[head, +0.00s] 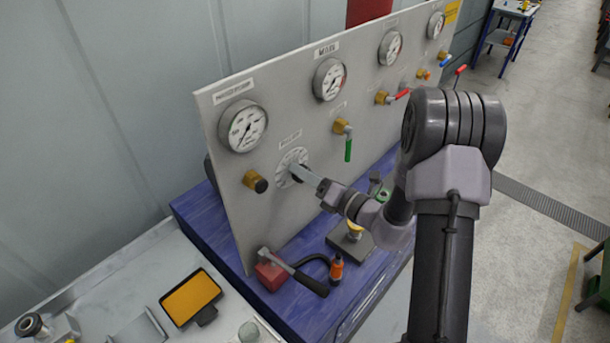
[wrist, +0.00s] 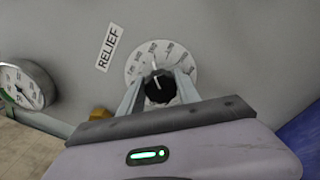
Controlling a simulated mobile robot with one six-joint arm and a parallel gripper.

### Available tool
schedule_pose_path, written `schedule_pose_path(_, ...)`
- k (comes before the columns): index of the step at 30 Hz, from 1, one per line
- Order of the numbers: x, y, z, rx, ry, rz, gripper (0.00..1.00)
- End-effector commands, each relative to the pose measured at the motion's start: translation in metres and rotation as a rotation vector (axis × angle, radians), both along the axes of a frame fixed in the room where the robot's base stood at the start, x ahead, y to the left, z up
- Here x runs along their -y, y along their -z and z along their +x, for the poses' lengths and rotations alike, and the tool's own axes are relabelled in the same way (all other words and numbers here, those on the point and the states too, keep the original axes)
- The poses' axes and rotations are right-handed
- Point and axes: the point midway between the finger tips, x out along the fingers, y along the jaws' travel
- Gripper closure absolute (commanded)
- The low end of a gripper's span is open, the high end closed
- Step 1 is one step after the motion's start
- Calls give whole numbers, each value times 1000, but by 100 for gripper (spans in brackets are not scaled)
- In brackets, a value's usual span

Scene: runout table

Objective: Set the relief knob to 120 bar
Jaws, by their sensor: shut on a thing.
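The relief knob (wrist: 160,87) is black with a white pointer line, in front of a round white scale plate (wrist: 143,66) on the grey panel. In the wrist view its pointer points up and slightly left; the scale numbers are too blurred to read. My gripper (wrist: 159,90) is shut on the knob, one finger on each side. A tilted RELIEF label (wrist: 109,47) is to the left of the scale. In the head view the scale plate (head: 287,163) shows behind my gripper (head: 298,173), and the knob is mostly hidden by the fingers.
Gauges (head: 243,127) and a brass fitting (head: 256,182) are on the panel near the knob. A green-handled valve (head: 348,148) is to the right.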

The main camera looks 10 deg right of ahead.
Motion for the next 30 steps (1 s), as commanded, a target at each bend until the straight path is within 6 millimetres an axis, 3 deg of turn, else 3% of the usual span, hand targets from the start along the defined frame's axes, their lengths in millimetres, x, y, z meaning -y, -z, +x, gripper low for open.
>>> schedule_pose_path(18,-2,3,-2,311,0,-466,100)
schedule_pose_path(30,-3,2,-3,454,-2,-683,100)
